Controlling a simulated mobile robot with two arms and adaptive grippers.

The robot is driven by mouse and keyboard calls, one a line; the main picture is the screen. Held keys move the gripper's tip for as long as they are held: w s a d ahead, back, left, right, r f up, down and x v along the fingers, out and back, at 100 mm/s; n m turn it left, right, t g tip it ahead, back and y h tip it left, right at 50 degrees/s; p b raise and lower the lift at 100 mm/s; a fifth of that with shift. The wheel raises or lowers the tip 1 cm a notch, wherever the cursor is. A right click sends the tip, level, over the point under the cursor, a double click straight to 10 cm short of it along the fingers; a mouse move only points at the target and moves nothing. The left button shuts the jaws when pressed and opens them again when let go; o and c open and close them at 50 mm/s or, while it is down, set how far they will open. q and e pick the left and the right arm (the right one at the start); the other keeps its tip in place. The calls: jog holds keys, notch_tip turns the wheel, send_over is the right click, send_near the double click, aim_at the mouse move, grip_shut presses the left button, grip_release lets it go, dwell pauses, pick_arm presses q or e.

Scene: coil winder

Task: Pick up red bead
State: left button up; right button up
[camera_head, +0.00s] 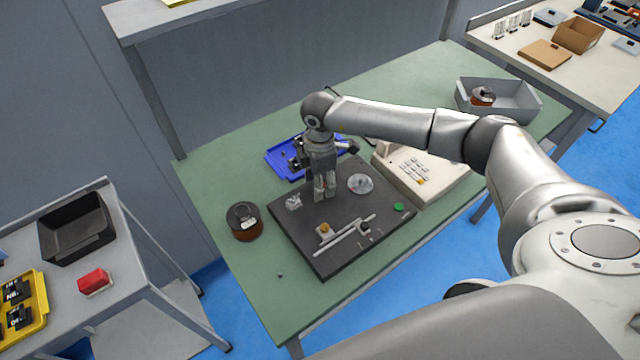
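My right gripper (325,191) comes in on the arm from the right and points down over the dark board (305,252) on the green bench. Its fingers are close together, low over the board. A small reddish spot (326,183) shows between the fingers; it is too small to tell whether it is the red bead or whether the fingers touch it. No other red bead can be made out. My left gripper is not in view.
The board carries a clear disc (360,184), a green button (399,206) and a white rod (340,238). Around it are a blue tray (283,160), a copper wire spool (243,224), a beige keypad unit (440,178) and a grey bin (520,105). The bench's front left is mostly clear.

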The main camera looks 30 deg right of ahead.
jog(key=c, duration=0.8)
jog(key=shift+o, duration=0.2)
jog(key=shift+r, duration=0.15)
jog(key=shift+r+b, duration=0.35)
jog(key=shift+r, duration=0.05)
notch_tip(320, 180, up, 2)
jog(key=shift+s+r+b, duration=0.15)
jog(key=shift+r+b, duration=0.05)
jog(key=shift+b, duration=0.25)
jog(key=s+r+b, duration=0.3)
jog(key=s+r, duration=0.6)
jog(key=s, duration=0.4)
jog(key=shift+s+d+r, duration=0.2)
jog(key=shift+s+r, duration=0.1)
jog(key=shift+s, duration=0.1)
